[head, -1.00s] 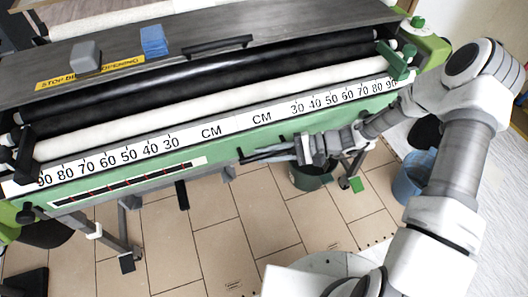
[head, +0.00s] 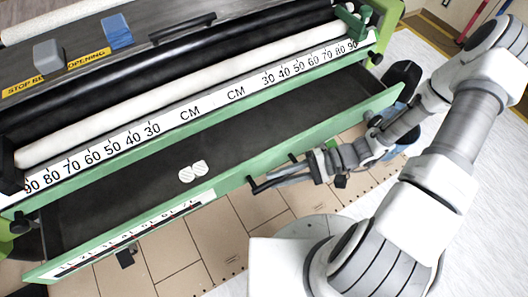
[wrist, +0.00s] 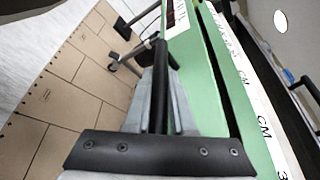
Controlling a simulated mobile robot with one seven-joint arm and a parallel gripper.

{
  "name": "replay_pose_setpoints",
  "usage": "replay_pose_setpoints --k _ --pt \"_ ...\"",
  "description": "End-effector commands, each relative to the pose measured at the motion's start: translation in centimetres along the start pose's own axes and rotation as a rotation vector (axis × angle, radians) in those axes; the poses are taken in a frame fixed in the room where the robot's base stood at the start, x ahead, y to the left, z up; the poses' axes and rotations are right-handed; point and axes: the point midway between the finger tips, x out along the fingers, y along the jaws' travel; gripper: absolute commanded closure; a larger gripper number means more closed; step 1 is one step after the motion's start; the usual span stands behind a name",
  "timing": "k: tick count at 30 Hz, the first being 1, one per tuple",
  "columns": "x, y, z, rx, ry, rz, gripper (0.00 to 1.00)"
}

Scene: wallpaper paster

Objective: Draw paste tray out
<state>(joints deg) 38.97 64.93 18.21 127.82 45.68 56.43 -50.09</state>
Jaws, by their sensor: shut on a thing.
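The paste tray (head: 110,200) stands pulled out from the green machine, with a wide dark interior open to view in the head view. Its green front panel (wrist: 205,75) also shows in the wrist view. My gripper (head: 268,182) is at the black handle (wrist: 160,85) on the middle of the tray front. In the wrist view my gripper (wrist: 160,112) has its grey fingers on both sides of the handle, shut on it. The fingers hide part of the handle.
The white roller (head: 200,95) and ruler strip (head: 190,115) lie above the tray. A grey block (head: 48,54) and a blue block (head: 117,30) sit on the cover. Tiled floor (head: 190,245) is open in front.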

Motion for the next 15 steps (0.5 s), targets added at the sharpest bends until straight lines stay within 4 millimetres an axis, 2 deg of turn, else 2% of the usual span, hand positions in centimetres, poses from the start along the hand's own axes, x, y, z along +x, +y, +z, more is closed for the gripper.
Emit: replay_pose_setpoints --k 1,6,15 --pt "-0.5 0.6 1.1 0.004 -0.001 -0.005 1.0" --pt "-1.3 2.6 3.2 0.002 -0.001 -0.003 1.0" --pt "-1.9 3.9 4.7 -0.001 -0.002 -0.002 1.0"
